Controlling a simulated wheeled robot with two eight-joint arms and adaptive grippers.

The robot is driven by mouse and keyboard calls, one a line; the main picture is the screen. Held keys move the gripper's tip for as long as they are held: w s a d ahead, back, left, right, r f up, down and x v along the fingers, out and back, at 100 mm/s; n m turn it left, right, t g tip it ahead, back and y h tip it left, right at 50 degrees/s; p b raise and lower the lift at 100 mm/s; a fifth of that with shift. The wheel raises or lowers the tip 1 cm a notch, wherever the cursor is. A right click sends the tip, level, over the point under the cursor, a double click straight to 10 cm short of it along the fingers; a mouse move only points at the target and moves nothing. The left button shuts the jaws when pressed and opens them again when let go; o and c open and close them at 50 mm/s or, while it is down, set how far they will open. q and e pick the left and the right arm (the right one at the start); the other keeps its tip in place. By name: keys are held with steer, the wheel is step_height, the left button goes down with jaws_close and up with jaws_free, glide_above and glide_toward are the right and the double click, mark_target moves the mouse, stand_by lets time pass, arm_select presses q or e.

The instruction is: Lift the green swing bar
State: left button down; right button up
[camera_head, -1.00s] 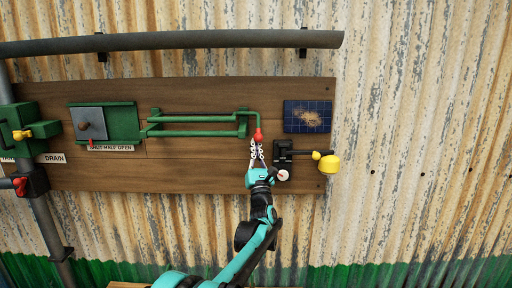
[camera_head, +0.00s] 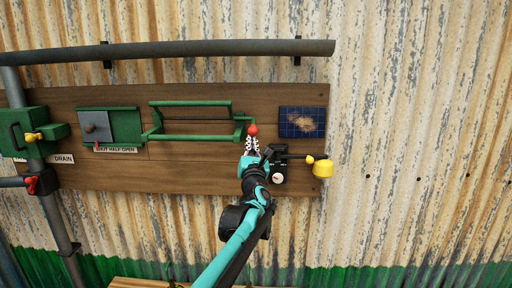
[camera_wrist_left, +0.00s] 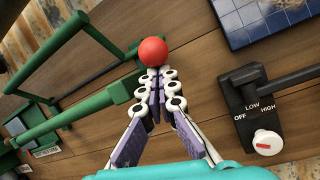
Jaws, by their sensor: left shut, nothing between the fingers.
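The green swing bar (camera_head: 190,103) is a U-shaped frame on the wooden board, standing clear above a lower green bar (camera_head: 190,137). The swing bar also shows in the left wrist view (camera_wrist_left: 48,50). Its crank ends in a red ball knob (camera_head: 252,130), large in the left wrist view (camera_wrist_left: 153,51). My left gripper (camera_head: 252,139) is shut and empty, with its fingertips (camera_wrist_left: 160,72) right below the knob. They touch it or nearly so; I cannot tell which. My right gripper is not in view.
Right of the gripper are a black lever switch (camera_wrist_left: 262,95) with a yellow weight (camera_head: 322,168) and a blue tiled panel (camera_head: 302,121). Left are a green sliding hatch (camera_head: 122,124) and a green box (camera_head: 18,130). A grey pipe (camera_head: 190,49) runs above.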

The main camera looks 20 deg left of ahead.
arm_select(q)
step_height(320, 180, up, 10)
steer(key=s+p, duration=0.1)
steer(key=p, duration=0.1)
steer(key=shift+s+a+r+p, duration=0.15)
steer(key=shift+s+r+p, duration=0.05)
steer(key=shift+s+p, duration=0.2)
stand_by(0.4)
stand_by(0.4)
